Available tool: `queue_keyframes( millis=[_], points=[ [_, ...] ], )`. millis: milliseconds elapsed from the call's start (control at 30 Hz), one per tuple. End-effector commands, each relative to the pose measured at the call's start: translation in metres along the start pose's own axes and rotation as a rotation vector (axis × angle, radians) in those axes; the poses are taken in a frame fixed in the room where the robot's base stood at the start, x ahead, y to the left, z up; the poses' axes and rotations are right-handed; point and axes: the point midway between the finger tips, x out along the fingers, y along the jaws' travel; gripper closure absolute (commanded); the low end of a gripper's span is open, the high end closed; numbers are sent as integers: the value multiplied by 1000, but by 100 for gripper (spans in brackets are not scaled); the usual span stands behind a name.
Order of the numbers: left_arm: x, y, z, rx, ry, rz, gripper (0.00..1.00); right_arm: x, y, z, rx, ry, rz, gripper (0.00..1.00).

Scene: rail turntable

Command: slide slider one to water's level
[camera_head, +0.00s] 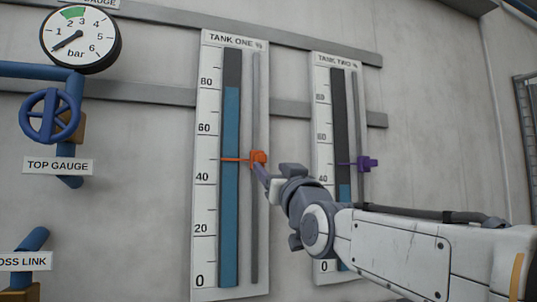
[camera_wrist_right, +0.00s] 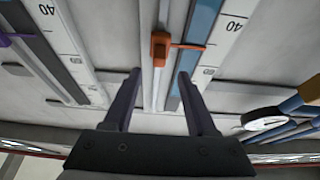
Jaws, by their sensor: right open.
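Slider one is the orange block (camera_head: 258,158) on the grey rail right of the water column on the TANK ONE board (camera_head: 207,150). My left gripper is not in view.
The TANK TWO board (camera_head: 323,130) stands to the right, with a purple slider (camera_head: 366,163) close to my right wrist. A pressure gauge (camera_head: 80,38) and a blue valve wheel (camera_head: 49,116) are at the left. Grey horizontal rails (camera_head: 290,102) run behind the boards.

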Motion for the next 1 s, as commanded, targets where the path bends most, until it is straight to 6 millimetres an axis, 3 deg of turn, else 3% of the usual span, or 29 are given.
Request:
queue_keyframes(
  millis=[33,100,333,800,933,967,1000],
  points=[
    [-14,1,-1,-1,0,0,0,14,0,-5,0,-4,1,43],
    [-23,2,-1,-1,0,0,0,28,1,-5,1,-4,1,43],
    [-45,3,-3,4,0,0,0,62,1,-3,0,-3,2,43],
    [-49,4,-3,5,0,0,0,72,2,0,0,0,3,43],
    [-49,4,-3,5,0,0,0,72,2,0,0,0,3,92],
    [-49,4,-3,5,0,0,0,72,2,0,0,0,3,100],
    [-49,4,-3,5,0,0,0,72,2,0,0,-1,3,100]
  ],
)
